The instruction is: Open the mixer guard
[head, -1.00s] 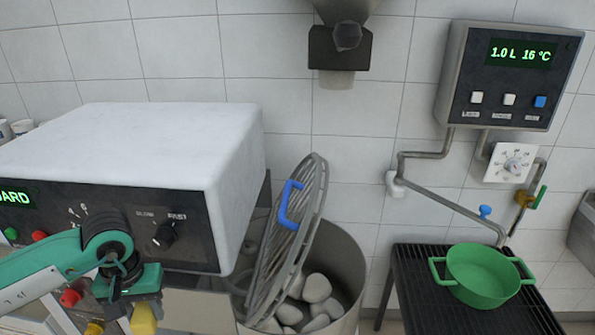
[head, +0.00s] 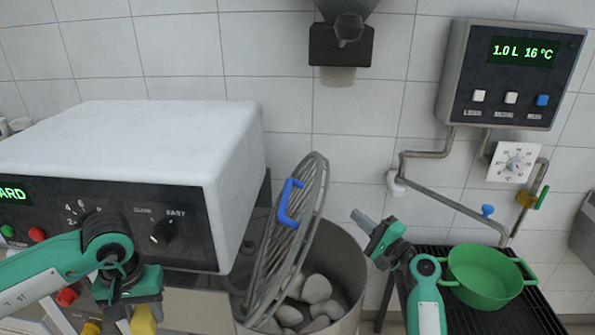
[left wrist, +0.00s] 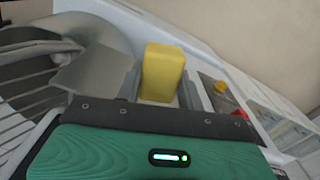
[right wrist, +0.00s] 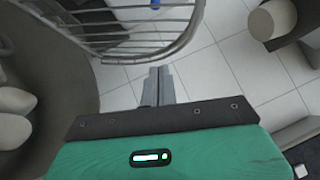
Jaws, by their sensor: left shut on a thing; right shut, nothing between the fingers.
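The mixer guard (head: 264,262) is a round wire grille with a blue handle (head: 284,203). It stands steeply tilted up over the grey mixer bowl (head: 345,262), leaving the bowl's right side uncovered. Several pale lumps (head: 317,289) lie inside the bowl. The guard's bars also show in the right wrist view (right wrist: 150,38). My left gripper (left wrist: 162,85) is shut on a yellow block (left wrist: 163,70), in front of the mixer's control panel and left of the guard. My right gripper (head: 358,215) is shut and empty, right of the guard near the bowl's rim, apart from the handle.
The mixer head (head: 130,140) with its knobs fills the left. A green pot (head: 485,278) stands on a black rack (head: 520,318) at the right, behind my right arm. A water panel (head: 512,75) and pipes are on the tiled wall. A dark spout (head: 340,45) hangs above the bowl.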

